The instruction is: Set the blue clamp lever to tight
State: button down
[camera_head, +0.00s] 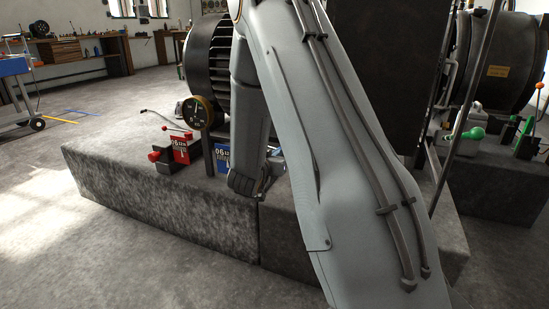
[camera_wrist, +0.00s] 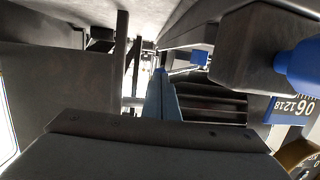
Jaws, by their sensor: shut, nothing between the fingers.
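My gripper (camera_head: 264,188) is shut and empty. In the head view it hangs at the front edge of the stone plinth, just right of a blue number plate (camera_head: 221,158). My arm covers much of the blue clamp there. In the wrist view a thick blue part (camera_wrist: 302,68), perhaps the lever's grip or knob, is at the right edge beside a dark block. The blue number plate (camera_wrist: 290,108) is below it. A small blue piece (camera_wrist: 199,57) shows near the top centre. I cannot tell the lever's setting or whether my gripper touches it.
A red clamp with a red plate (camera_head: 180,150) stands left on the plinth (camera_head: 150,200). A round gauge (camera_head: 197,112) and a large ribbed dynamo (camera_head: 210,55) are behind. A green-knobbed lever (camera_head: 473,134) is at the right.

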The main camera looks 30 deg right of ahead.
jog(key=shift+d, duration=0.1)
jog(key=d+p, duration=0.2)
jog(key=p, duration=0.1)
jog(key=shift+s, duration=0.15)
dwell(0.5)
